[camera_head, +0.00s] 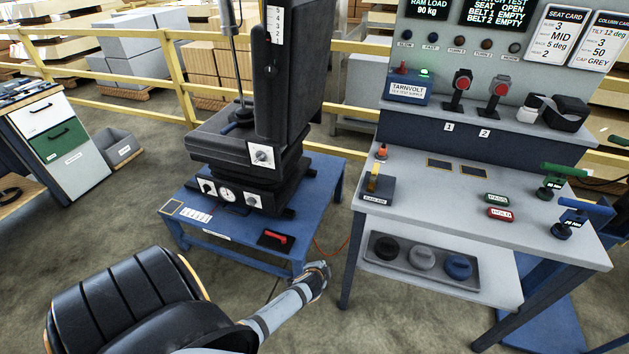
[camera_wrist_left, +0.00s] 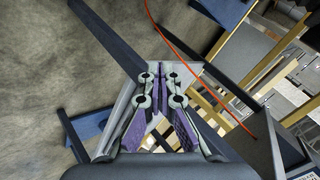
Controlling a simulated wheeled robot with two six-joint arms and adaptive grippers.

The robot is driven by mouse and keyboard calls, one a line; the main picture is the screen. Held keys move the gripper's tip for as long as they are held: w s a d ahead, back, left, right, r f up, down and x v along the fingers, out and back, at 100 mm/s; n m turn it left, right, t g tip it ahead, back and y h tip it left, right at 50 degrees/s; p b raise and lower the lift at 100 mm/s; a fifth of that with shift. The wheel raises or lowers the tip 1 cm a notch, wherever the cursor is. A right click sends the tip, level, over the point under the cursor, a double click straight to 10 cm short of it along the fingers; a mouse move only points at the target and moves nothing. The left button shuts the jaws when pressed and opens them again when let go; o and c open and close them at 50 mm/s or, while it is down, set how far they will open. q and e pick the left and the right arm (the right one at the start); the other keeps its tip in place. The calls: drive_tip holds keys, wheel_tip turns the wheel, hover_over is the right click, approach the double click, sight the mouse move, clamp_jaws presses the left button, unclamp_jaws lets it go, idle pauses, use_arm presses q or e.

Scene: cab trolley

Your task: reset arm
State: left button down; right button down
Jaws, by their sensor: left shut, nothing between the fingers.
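My left arm comes in from the bottom of the head view, and my left gripper (camera_head: 318,275) is at its end, in front of the blue seat stand (camera_head: 238,234) and left of the workbench leg. In the left wrist view my left gripper (camera_wrist_left: 158,105) shows grey linkages and purple pads, with its fingers together and nothing between them. It appears apart from the stand and bench. My right gripper is in neither view.
The grey workbench (camera_head: 420,205) stands at the right, with a lower tray (camera_head: 405,270) of round caps. A black seat (camera_head: 293,80) stands on the blue stand. An orange cable (camera_wrist_left: 190,58) runs near the gripper. Open floor (camera_head: 110,210) lies at the left.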

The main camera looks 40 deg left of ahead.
use_arm(q)
drive_tip(key=shift+s+a+f, duration=0.1)
drive_tip(key=shift+s+f, duration=0.2)
drive_tip(key=shift+s, duration=0.05)
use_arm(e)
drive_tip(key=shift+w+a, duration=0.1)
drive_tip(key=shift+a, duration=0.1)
